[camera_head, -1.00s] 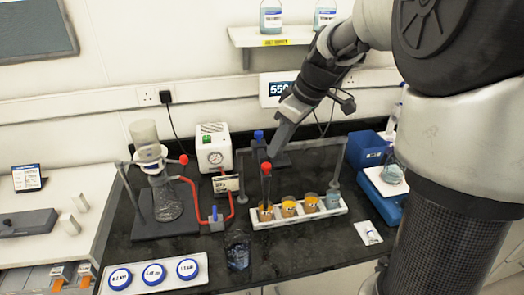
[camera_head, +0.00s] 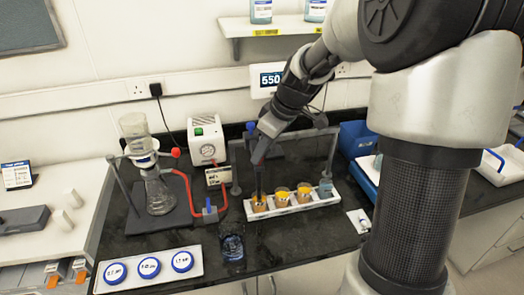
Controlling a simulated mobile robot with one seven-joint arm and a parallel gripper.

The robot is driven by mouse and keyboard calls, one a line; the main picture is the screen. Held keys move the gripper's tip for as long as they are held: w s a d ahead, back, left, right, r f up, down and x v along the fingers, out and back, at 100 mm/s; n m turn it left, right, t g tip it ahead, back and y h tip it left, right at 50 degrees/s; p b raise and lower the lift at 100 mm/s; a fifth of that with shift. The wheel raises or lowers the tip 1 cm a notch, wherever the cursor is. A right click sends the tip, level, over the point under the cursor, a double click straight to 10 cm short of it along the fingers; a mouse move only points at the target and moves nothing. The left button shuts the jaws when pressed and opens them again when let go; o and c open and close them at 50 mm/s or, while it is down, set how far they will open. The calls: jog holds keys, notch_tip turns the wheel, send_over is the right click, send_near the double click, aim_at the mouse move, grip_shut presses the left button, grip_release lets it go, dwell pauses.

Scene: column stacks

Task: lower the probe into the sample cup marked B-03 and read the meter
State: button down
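A white rack (camera_head: 293,207) on the black bench holds a row of small cups. The leftmost cup (camera_head: 259,204) has orange-brown contents; two similar cups, the middle-left one (camera_head: 282,198) and the middle-right one (camera_head: 304,193), stand beside it. A blue-grey cup (camera_head: 325,188) is at the right end. Their markings are too small to read. A thin dark probe (camera_head: 258,183) stands upright over the leftmost cup; whether its tip is inside is unclear. My gripper (camera_head: 261,156) is at the probe's top and hides it; its fingers are not clear. A wall meter (camera_head: 271,79) reads about 550.
A post with a crossbar stands behind the rack. To the left are a flask stand (camera_head: 160,192), red tubing and a white pump box (camera_head: 206,141). A clear glass (camera_head: 232,247) and a white tray of blue-lidded dishes (camera_head: 150,268) are in front.

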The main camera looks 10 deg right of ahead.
jog(key=shift+w+r+p, duration=0.1)
jog(key=shift+r+p, duration=0.95)
jog(key=shift+r, duration=2.1)
jog(key=c, duration=1.8)
grip_release()
jog(key=shift+r, duration=0.1)
jog(key=v, duration=1.7)
jog(key=shift+r, duration=0.15)
